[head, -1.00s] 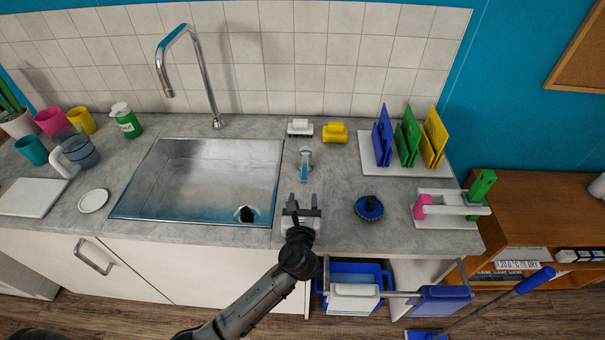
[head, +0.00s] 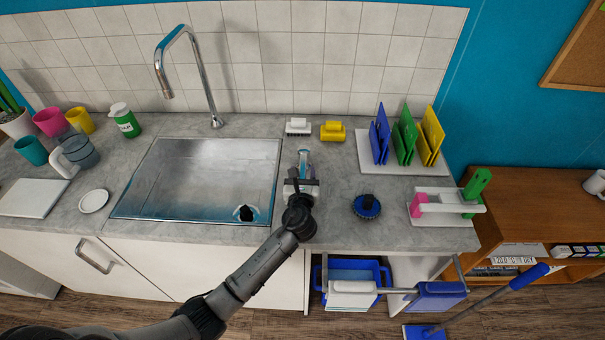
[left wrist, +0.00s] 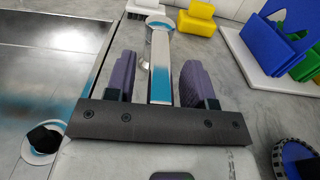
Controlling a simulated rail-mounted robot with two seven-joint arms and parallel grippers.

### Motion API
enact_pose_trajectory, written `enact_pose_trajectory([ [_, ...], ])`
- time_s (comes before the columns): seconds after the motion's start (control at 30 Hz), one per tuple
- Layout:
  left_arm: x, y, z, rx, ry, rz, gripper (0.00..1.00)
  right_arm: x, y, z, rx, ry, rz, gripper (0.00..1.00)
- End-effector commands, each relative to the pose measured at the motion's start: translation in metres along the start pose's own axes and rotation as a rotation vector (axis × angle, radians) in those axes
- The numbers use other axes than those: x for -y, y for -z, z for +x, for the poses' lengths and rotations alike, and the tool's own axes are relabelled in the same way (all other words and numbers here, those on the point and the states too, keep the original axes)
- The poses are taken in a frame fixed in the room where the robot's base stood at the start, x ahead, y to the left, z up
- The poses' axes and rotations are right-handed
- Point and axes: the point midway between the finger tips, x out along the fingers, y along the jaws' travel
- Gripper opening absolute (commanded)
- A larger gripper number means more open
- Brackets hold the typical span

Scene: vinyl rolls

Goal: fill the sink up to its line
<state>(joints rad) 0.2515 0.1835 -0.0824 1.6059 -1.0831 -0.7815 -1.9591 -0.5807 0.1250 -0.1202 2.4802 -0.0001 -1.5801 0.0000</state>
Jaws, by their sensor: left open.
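The steel sink (head: 200,180) is set in the grey counter, and I see no water in it. A black plug (head: 244,213) sits at the drain in its near right corner. The tall curved faucet (head: 203,78) stands behind the sink, with no stream showing. A lever with a blue strip (head: 304,160) stands on the counter right of the sink. My left gripper (head: 302,178) is open, its fingers on either side of the lever; in the left wrist view the lever (left wrist: 160,70) lies between the purple fingertips (left wrist: 158,80), with gaps on both sides. My right gripper is not seen.
White (head: 298,127) and yellow (head: 333,131) brushes lie behind the lever. A round blue brush (head: 366,206) is to its right, near a rack of coloured boards (head: 406,140). Cups, a jug (head: 77,152) and a green bottle (head: 124,120) stand left of the sink.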

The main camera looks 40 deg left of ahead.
Motion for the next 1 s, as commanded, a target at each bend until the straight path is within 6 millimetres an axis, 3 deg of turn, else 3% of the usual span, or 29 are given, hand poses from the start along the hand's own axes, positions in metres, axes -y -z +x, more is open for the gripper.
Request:
enact_pose_trajectory([
  [0.07, 0.000, 0.000, 0.000, 0.000, 0.000, 0.000, 0.48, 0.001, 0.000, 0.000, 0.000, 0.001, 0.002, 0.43],
  [0.57, 0.000, 0.000, 0.000, 0.000, 0.000, 0.000, 0.00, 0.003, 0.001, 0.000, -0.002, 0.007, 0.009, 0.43],
  [0.87, 0.001, 0.000, -0.001, 0.000, -0.002, -0.001, 0.00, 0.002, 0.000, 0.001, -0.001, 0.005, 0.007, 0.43],
  [1.0, 0.013, 0.001, -0.001, 0.000, -0.020, -0.002, 0.00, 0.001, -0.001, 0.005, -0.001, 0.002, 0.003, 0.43],
])
